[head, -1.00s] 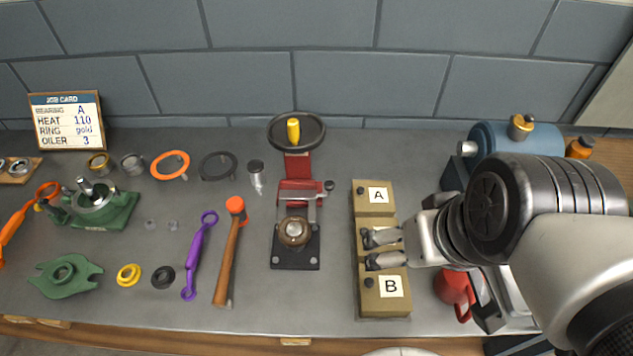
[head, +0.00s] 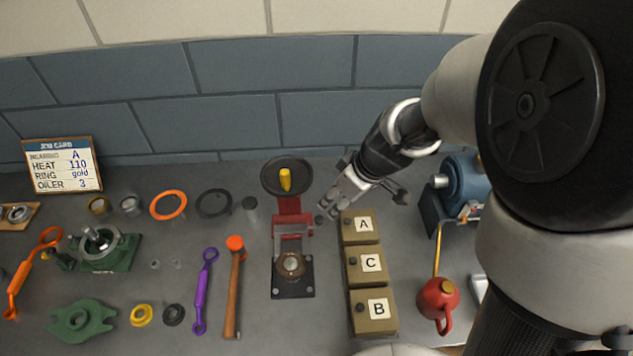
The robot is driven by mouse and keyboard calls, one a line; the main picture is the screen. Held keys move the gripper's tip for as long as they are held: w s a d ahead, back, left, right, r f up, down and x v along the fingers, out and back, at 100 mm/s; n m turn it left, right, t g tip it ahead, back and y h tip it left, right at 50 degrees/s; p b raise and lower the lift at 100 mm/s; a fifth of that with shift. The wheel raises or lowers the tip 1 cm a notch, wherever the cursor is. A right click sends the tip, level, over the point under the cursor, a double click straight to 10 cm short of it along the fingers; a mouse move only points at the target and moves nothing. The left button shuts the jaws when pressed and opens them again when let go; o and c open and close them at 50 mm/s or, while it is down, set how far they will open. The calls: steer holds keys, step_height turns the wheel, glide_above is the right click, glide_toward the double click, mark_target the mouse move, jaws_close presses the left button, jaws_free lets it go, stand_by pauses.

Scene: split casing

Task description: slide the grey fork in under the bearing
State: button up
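The bearing (head: 291,264) is a brownish ring with a light centre, seated on the dark base plate of the red press. The grey fork (head: 291,225) appears as a grey bracket across the press frame, just behind the bearing, with a dark knob (head: 318,222) at its right end. My gripper (head: 327,210) is just to the right of the press, near that knob and behind box A. Its fingertips look close together; contact with the knob and the gap between the fingers are unclear.
The press has a black handwheel (head: 286,177) with a yellow grip. Boxes A (head: 357,238), C (head: 352,276) and B (head: 359,325) stand right of it. A hammer (head: 233,290) lies to its left. A red oil can (head: 437,300) stands at the right.

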mark_target(320, 218)
steer(key=b+x, duration=0.4)
steer(key=x, duration=1)
steer(key=shift+f, duration=0.3)
steer(key=shift+a, duration=0.1)
steer(key=shift+c, duration=0.3)
steer(key=shift+w+r, duration=0.1)
jaws_close()
